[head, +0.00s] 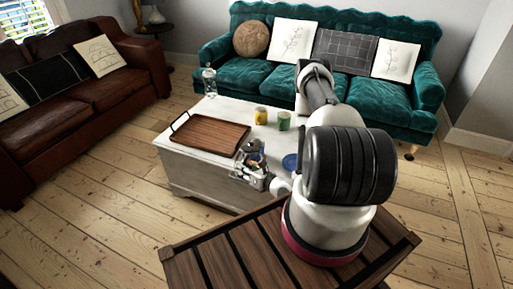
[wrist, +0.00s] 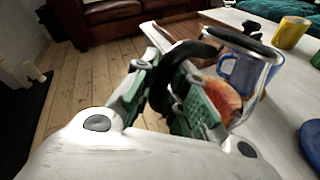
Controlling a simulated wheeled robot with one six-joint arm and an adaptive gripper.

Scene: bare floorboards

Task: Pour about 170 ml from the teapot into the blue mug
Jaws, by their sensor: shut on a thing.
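The glass teapot (wrist: 226,98) has a black handle and orange-brown liquid low in its body. My gripper (wrist: 178,98) is shut on the black handle in the wrist view. In the head view my gripper (head: 254,178) is at the front edge of the white table, with the teapot (head: 255,152) just beyond it. The blue mug (wrist: 238,72) shows behind and partly through the teapot's glass in the wrist view; its inside is hidden. In the head view it is mostly hidden by the teapot. I cannot tell whether the teapot touches the table.
The white table (head: 225,114) carries a wooden tray (head: 209,133) at left, a yellow mug (head: 261,116), a green mug (head: 284,121), a blue saucer (head: 290,161) at right and a clear bottle (head: 209,82) at the back left. Sofas stand behind and to the left.

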